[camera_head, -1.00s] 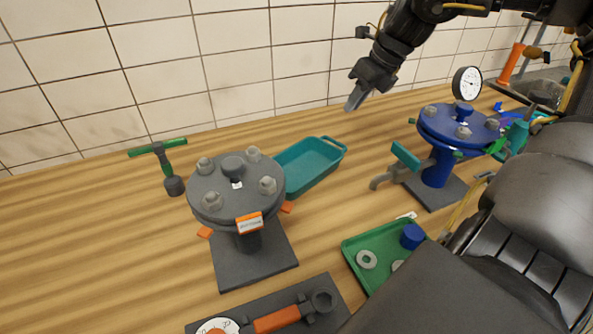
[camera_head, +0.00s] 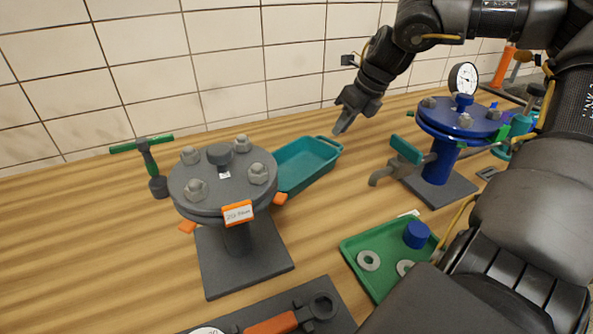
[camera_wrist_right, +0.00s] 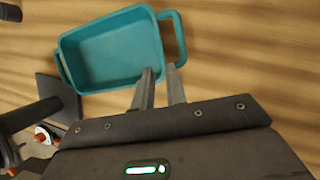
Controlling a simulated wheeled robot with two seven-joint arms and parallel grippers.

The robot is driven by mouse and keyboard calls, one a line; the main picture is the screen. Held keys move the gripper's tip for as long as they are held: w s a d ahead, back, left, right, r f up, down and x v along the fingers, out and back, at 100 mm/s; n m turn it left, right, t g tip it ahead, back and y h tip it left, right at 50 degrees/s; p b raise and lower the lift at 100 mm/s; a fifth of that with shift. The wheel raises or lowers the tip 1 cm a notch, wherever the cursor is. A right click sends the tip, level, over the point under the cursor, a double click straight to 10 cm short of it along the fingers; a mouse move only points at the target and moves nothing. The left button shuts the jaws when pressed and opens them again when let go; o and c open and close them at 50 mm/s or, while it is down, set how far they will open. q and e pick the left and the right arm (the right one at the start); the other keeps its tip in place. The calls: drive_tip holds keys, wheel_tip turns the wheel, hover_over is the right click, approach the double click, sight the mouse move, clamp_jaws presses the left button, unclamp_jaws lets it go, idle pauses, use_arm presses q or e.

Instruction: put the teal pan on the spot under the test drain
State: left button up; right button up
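The teal pan (camera_head: 307,165) is an empty rectangular tray with end handles. It sits on the wooden bench behind the grey flange stand, which hides part of it in the head view. My right gripper (camera_head: 343,125) is above the pan's right end in the head view. In the right wrist view its open, empty fingers (camera_wrist_right: 160,90) point at the pan (camera_wrist_right: 110,50) near its right handle (camera_wrist_right: 173,38). The drain spout (camera_head: 385,174) with a teal lever (camera_head: 406,150) projects left from the blue flange stand (camera_head: 440,165). No marked spot shows beneath it. My left gripper is out of view.
The grey flange stand (camera_head: 222,185) stands left of the pan. A green tray (camera_head: 385,278) with washers and a blue cap lies in front of the spout. A green-handled tool (camera_head: 150,165) is at left. Bare bench (camera_head: 335,205) lies between pan and spout.

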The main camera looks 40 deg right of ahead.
sight(325, 146)
drive_tip(key=shift+w+x, duration=0.2)
drive_tip(key=shift+x, duration=1.95)
drive_tip(key=shift+w+x, duration=0.2)
drive_tip(key=shift+x, duration=1.95)
drive_tip(key=shift+r, duration=0.15)
clamp_jaws()
wheel_tip(325, 146, up, 10)
drive_tip(key=shift+r, duration=0.1)
